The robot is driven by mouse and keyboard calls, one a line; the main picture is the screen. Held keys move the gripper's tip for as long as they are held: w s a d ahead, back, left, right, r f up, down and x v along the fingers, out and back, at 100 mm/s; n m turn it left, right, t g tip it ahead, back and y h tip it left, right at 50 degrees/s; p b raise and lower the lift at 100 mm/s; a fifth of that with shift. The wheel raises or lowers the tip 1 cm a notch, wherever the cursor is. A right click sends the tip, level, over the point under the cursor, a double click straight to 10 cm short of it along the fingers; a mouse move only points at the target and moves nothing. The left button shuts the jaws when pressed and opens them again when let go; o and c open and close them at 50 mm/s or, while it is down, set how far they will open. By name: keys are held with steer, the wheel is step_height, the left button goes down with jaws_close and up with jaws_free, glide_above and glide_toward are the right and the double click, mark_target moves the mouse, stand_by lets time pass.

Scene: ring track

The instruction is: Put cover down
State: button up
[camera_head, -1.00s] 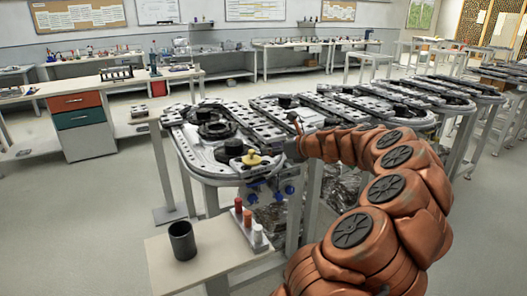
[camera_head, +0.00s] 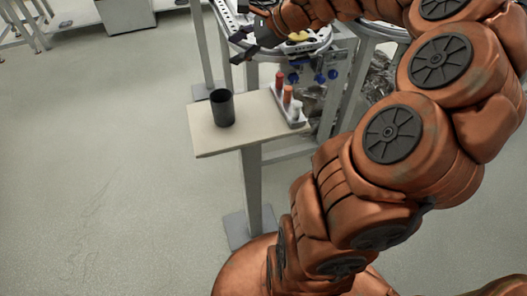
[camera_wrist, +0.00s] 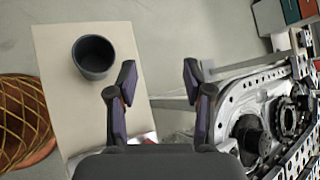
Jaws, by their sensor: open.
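My gripper (camera_head: 240,45) is open, with a clear gap between its fingers in the wrist view (camera_wrist: 160,82). It hangs at the near left edge of the ring track (camera_head: 232,22), beyond the small side table. A yellow round piece (camera_head: 300,36) sits on the track just right of my gripper, partly hidden by my arm. I cannot tell whether it is the cover. No other cover can be made out. A dark, open-topped cup (camera_head: 222,107) stands upright on the side table (camera_head: 205,140); it also shows in the wrist view (camera_wrist: 93,56), left of my fingers.
A small rack with a red peg (camera_head: 280,82), an orange peg (camera_head: 287,96) and a white peg (camera_head: 294,111) stands at the table's right side.

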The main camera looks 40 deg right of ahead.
steer(key=s+a+f+n+g+h, duration=0.1)
steer(key=s+a+f+n+g, duration=0.2)
steer(key=s+a+n, duration=0.5)
steer(key=s+a+f+n+g, duration=0.35)
steer(key=s+a, duration=0.25)
steer(key=a, duration=0.4)
steer(key=s+d+f+n+g+h, duration=0.1)
steer(key=s+f+n+g+h, duration=0.1)
steer(key=s+n, duration=0.3)
steer(key=s+f+n+g+h, duration=0.2)
steer(key=s+n, duration=0.3)
steer(key=s, duration=0.7)
steer(key=shift+s+d+f+h, duration=0.15)
steer(key=shift+d+f+h, duration=0.2)
steer(key=shift+f+h, duration=0.1)
steer(key=shift+n, duration=0.25)
step_height(320, 180, up, 8)
steer(key=p, duration=0.7)
steer(key=shift+p, duration=0.4)
